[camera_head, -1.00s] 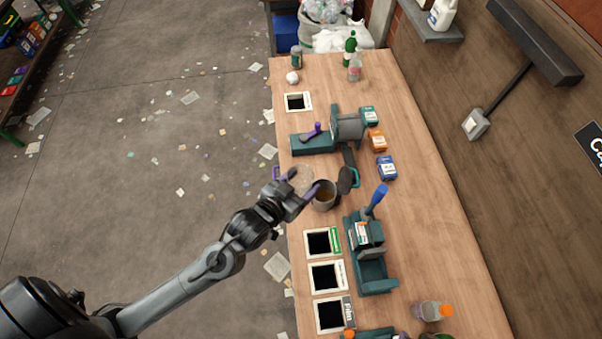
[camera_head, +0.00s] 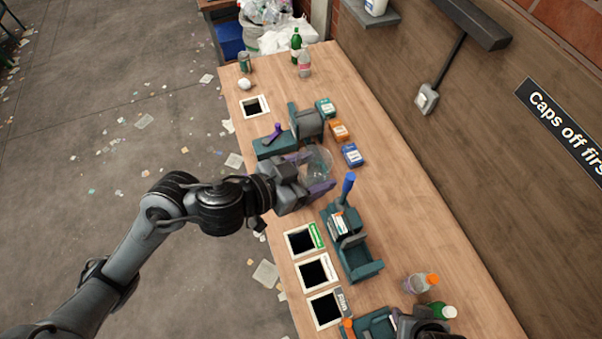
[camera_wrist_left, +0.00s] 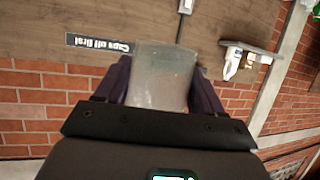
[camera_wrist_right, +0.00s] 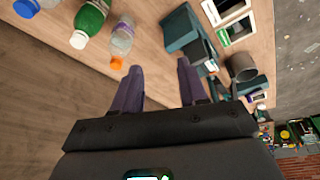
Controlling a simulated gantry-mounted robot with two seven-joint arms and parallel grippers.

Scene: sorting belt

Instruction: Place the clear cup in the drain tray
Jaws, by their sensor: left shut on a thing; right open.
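The clear cup (camera_head: 318,160) is between the fingers of my left gripper (camera_head: 313,174), which is shut on it over the middle of the bench. The left wrist view also shows the cup (camera_wrist_left: 162,75) between both fingers. A teal tray-like fixture (camera_head: 362,270) stands nearer on the bench, and another teal fixture (camera_head: 270,147) lies beyond the gripper. I cannot tell which is the drain tray. My right gripper (camera_wrist_right: 160,75) is open and empty in its wrist view; only part of it shows at the bottom of the head view.
Several square openings line the bench's left edge, one at the front (camera_head: 325,309). Bottles (camera_head: 420,283) stand front right, and small boxes (camera_head: 352,155) stand behind the cup.

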